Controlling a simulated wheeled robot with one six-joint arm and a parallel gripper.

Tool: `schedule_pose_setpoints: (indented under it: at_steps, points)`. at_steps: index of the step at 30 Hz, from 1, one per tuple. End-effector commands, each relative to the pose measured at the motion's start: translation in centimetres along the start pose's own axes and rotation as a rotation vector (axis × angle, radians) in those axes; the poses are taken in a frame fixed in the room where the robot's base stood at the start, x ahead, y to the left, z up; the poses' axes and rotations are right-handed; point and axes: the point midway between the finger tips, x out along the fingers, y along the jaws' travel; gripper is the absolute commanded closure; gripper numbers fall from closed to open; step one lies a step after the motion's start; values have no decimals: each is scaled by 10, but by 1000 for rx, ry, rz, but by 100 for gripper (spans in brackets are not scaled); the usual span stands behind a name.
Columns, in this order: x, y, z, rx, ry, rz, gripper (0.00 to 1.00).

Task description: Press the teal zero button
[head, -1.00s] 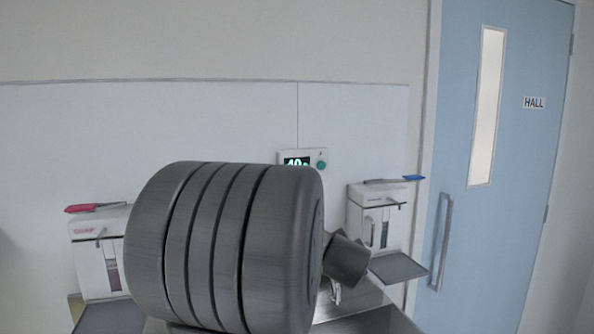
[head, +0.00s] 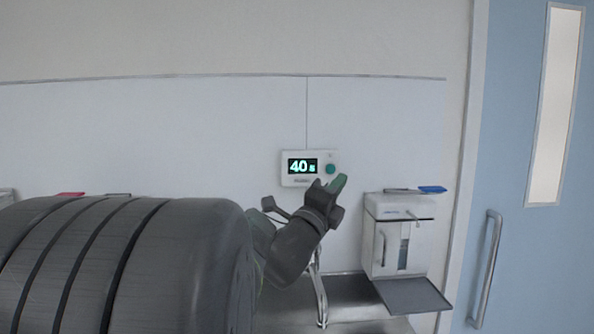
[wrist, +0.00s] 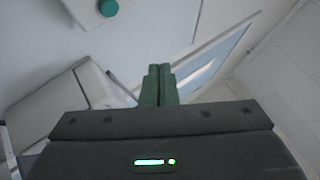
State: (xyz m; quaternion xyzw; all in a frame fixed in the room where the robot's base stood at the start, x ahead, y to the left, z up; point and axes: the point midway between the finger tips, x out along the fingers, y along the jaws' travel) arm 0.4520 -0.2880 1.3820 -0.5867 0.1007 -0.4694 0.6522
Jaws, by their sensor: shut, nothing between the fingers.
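The teal zero button (head: 331,169) is a round knob at the right of a white wall display unit (head: 296,182), whose screen reads 40 with a small unit mark. My gripper (head: 340,183) has green fingertips and is just below and right of the button in the head view; I cannot tell the gap in depth. In the wrist view the button (wrist: 108,8) is at the top left, and my shut, empty fingers (wrist: 159,72) point up the middle, apart from it.
A white dispenser (head: 400,240) with a blue item on top (head: 432,189) and a grey tray (head: 412,296) is right of my gripper. A metal surface (head: 350,292) lies below. A blue door (head: 510,220) with a vertical handle stands at far right. My arm hides much of the left.

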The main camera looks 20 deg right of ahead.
Motion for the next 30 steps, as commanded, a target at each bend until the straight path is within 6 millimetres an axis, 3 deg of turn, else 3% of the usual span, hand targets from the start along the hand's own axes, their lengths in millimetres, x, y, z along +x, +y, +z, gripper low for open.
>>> schedule_pose_setpoints:
  at_steps: [11,30]
  points:
    - [6,4,4,-4,-1,3,100]
    - [58,43,42,-3,-2,1,100]
